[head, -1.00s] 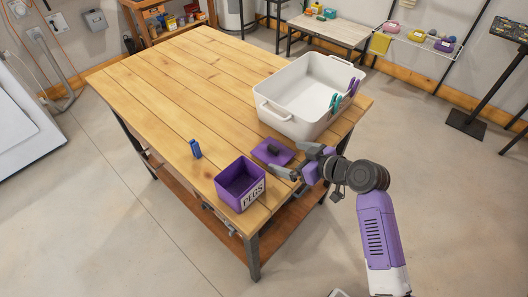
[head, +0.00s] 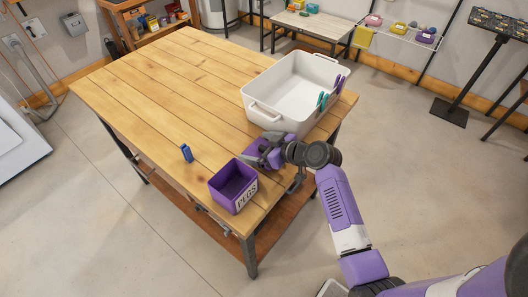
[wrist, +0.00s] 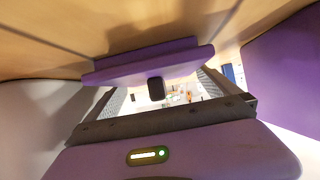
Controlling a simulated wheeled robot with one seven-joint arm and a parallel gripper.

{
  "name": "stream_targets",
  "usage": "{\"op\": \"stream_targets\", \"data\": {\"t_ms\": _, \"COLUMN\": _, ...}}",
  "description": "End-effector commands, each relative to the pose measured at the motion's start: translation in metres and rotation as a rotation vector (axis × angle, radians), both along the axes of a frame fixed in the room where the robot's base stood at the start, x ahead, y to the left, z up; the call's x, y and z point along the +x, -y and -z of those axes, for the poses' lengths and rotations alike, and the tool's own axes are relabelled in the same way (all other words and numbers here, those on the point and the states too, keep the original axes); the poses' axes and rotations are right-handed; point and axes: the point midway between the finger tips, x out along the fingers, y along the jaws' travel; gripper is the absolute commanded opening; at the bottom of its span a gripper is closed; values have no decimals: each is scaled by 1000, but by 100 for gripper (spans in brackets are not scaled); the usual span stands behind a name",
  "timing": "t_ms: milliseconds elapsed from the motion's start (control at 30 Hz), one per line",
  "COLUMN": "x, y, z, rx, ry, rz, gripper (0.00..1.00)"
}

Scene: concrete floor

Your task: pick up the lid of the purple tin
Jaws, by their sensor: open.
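The purple lid (head: 254,146) lies on the wooden table, beside the open purple tin (head: 224,199) marked PEGS, and is partly hidden by my gripper. My gripper (head: 263,150) is open and low over the lid. In the wrist view the lid (wrist: 150,64) lies ahead, and its dark knob (wrist: 156,89) shows between the two spread fingers. I cannot tell whether a finger touches the knob. The tin's purple wall (wrist: 290,80) fills the right side of the wrist view.
A white bin (head: 262,113) with teal and purple pegs clipped on its rim stands just behind my gripper. The table's (head: 150,85) left and far parts are clear.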

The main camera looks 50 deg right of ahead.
Motion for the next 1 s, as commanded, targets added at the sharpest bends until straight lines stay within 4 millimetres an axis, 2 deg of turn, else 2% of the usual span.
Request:
{"op": "stream_targets", "data": {"t_ms": 167, "x": 0, "y": 0, "z": 1, "rx": 0, "ry": -1, "rz": 0, "gripper": 100}}
{"op": "stream_targets", "data": {"t_ms": 267, "x": 0, "y": 0, "z": 1, "rx": 0, "ry": -1, "rz": 0, "gripper": 84}}
{"op": "stream_targets", "data": {"t_ms": 467, "x": 0, "y": 0, "z": 1, "rx": 0, "ry": -1, "rz": 0, "gripper": 45}}
{"op": "stream_targets", "data": {"t_ms": 767, "x": 0, "y": 0, "z": -1, "rx": -1, "ry": 1, "rz": 0, "gripper": 45}}
{"op": "stream_targets", "data": {"t_ms": 1000, "x": 0, "y": 0, "z": -19, "rx": -3, "ry": 2, "rz": -2, "gripper": 45}}
